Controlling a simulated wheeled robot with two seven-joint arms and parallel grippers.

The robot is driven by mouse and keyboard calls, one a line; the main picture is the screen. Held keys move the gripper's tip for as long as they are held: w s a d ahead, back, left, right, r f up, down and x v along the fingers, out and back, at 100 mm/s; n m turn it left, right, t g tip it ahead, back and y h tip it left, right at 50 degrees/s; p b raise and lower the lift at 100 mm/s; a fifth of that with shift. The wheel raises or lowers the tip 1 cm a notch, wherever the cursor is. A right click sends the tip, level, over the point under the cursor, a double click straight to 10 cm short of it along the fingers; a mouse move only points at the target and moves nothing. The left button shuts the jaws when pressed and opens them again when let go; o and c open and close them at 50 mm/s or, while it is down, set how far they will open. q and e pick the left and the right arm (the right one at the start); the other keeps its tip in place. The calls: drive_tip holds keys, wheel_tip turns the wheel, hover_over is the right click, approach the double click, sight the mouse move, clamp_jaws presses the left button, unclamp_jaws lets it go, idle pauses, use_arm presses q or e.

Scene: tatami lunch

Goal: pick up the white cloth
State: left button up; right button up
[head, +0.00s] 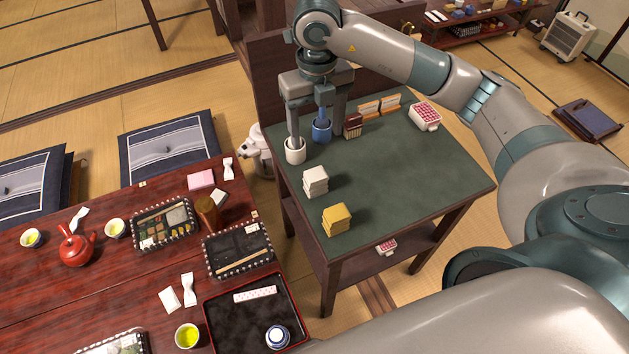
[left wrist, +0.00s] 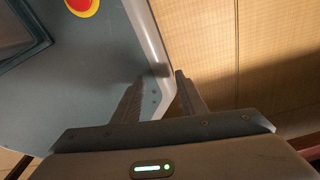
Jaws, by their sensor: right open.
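A white folded cloth stack (head: 315,181), which looks like the white cloth, lies near the left edge of the green-topped side table (head: 400,180). My right gripper (head: 309,131) is open, pointing down at the table's far left corner, beyond the white stack and apart from it. Its fingers reach down at a white cup (head: 295,156) and a blue cup (head: 321,134); whether they touch the cups I cannot tell. My left gripper (left wrist: 159,78) shows in the left wrist view with its fingers apart and nothing between them; it is not in the head view.
A yellow folded stack (head: 337,219) sits just nearer than the white one. A dark brown box (head: 353,126) and a tray of red-and-white items (head: 424,116) stand at the back. The table's middle and right are clear. A red low table (head: 55,290) is at left.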

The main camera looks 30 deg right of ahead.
drive_tip(key=f, duration=0.1)
drive_tip(key=p, duration=0.4)
hover_over(316, 174)
wheel_tip(316, 174, down, 10)
drive_tip(key=shift+s+a+f, duration=0.1)
drive_tip(key=shift+s+f, duration=0.05)
drive_tip(key=shift+f, duration=0.55)
drive_tip(key=shift+f+p, duration=0.4)
drive_tip(key=shift+p, duration=0.1)
wheel_tip(316, 174, down, 3)
drive_tip(key=shift+p, duration=0.8)
drive_tip(key=shift+w+f, duration=0.2)
drive_tip(key=shift+f, duration=0.45)
